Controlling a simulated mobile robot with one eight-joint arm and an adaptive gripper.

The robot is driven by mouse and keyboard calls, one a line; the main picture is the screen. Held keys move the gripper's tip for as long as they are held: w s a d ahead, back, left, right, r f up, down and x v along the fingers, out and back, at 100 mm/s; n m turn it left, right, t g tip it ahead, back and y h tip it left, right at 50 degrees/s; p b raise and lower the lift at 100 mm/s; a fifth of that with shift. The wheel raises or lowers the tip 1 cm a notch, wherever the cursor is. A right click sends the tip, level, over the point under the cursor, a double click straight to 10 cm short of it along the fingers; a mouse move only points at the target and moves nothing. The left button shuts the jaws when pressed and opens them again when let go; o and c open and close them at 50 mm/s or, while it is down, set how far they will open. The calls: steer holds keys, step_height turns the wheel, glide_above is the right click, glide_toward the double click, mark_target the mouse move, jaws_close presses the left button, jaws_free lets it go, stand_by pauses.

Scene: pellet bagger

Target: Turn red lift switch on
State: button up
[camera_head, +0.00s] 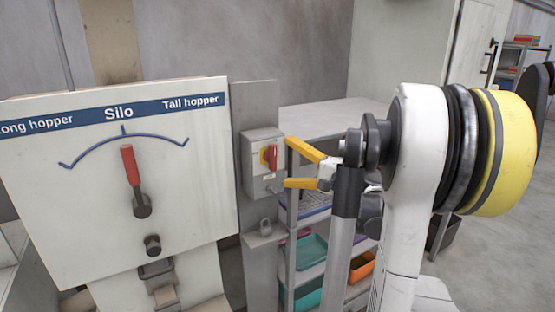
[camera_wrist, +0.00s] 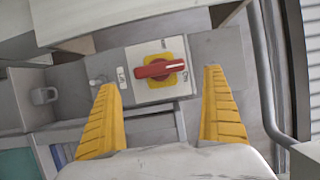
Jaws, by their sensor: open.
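The red lift switch (camera_head: 270,157) is a red rotary handle on a yellow plate, on the front of a grey box (camera_head: 262,180) right of the silo panel. In the wrist view the red handle (camera_wrist: 160,69) lies between and beyond my fingertips, its long side running across the picture from finger to finger. My gripper (camera_head: 303,167) has yellow fingers and is open and empty, just right of the switch box in the head view. In the wrist view my gripper (camera_wrist: 162,80) has its fingers on either side of the switch, apart from the handle.
The silo panel (camera_head: 90,210) with a red-handled lever (camera_head: 130,165) stands at the left. A padlock (camera_head: 265,227) is below the switch box. A shelf with a teal bin (camera_head: 310,250) and an orange bin (camera_head: 361,267) is behind my arm. A pipe (camera_wrist: 270,100) runs at the right.

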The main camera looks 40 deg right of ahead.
steer(key=s+d, duration=0.1)
steer(key=s, duration=0.6)
steer(key=shift+s, duration=0.2)
